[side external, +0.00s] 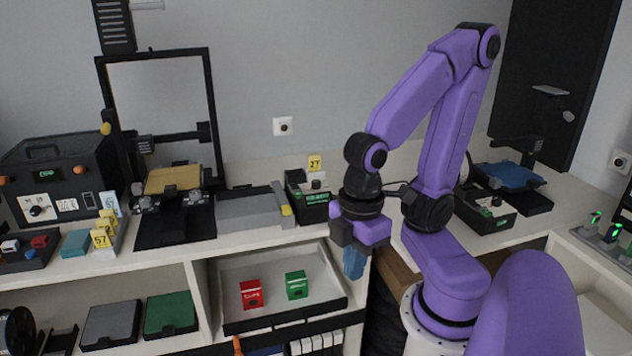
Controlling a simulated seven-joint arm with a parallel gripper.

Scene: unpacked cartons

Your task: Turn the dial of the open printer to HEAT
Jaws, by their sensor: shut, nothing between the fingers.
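An open-frame printer with a yellow bed (173,180) stands on the left counter under a tall black frame. A black control box (312,207) with a small green display stands to its right, by a yellow tag marked 27. Small dark knobs show on its top, but no dial setting is readable. Another open printer with a blue bed (515,177) is at the right, with a similar black control box (486,213) in front. My gripper (353,268) points down, its blue fingers shut and empty, in front of the counter edge and right of the first control box in the picture.
A closed black machine (60,180) with a white-faced dial (37,208) stands at far left. A grey block (250,207) lies between the yellow-bed printer and the control box. Red (251,294) and green (297,285) boxes sit in a tray (335,298) below.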

